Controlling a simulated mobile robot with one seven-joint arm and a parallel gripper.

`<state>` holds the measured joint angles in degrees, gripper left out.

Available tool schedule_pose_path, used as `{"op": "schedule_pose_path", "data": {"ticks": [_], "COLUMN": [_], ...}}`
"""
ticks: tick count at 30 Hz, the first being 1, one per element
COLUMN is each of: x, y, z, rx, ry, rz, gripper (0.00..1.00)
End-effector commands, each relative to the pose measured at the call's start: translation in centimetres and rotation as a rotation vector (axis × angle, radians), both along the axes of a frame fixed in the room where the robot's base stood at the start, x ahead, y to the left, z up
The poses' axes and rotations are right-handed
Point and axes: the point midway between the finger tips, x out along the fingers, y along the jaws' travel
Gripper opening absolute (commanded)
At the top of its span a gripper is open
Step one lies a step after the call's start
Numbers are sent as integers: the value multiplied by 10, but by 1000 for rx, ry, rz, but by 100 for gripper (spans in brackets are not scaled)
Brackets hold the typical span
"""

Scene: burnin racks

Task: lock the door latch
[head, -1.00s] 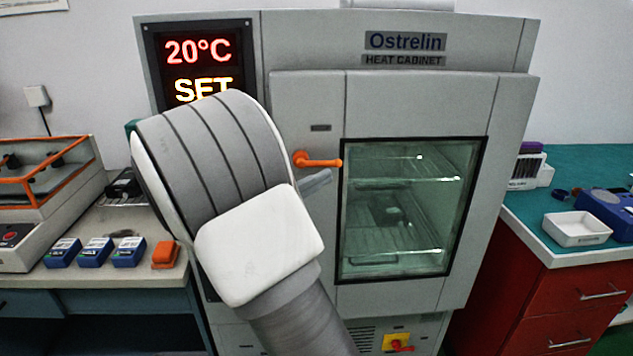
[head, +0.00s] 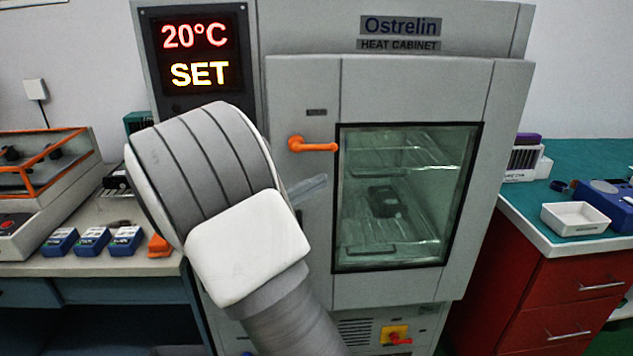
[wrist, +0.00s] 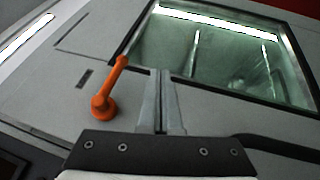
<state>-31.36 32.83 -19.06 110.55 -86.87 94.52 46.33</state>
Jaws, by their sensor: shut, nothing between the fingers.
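The orange door latch (head: 312,146) is on the left part of the heat cabinet's door (head: 302,235). Its handle lies roughly level, pointing right from its pivot toward the window. In the wrist view the latch (wrist: 108,92) stands left of my fingers, with a gap between. The door looks closed against the cabinet front. My gripper (wrist: 160,78) is shut and empty, its fingers together in front of the door. In the head view my fingertips (head: 318,182) show below the latch, not touching it. My arm hides the rest of the gripper.
The display (head: 196,55) reads 20°C SET. The door's window (head: 405,200) shows wire shelves and a dark object inside. A left bench holds several blue boxes (head: 92,241) and an orange-framed machine (head: 40,185). A white tray (head: 575,220) stands on the right counter.

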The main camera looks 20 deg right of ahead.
Motion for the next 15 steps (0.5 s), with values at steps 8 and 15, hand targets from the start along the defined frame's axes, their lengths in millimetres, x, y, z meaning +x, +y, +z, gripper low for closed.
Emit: {"op": "schedule_pose_path", "data": {"ticks": [8, 15], "x": [-11, -17], "y": [60, 87], "z": [-24, -36], "rx": [-1, -1], "ry": [1, -1], "rz": [5, 1], "gripper": [0, 0]}}
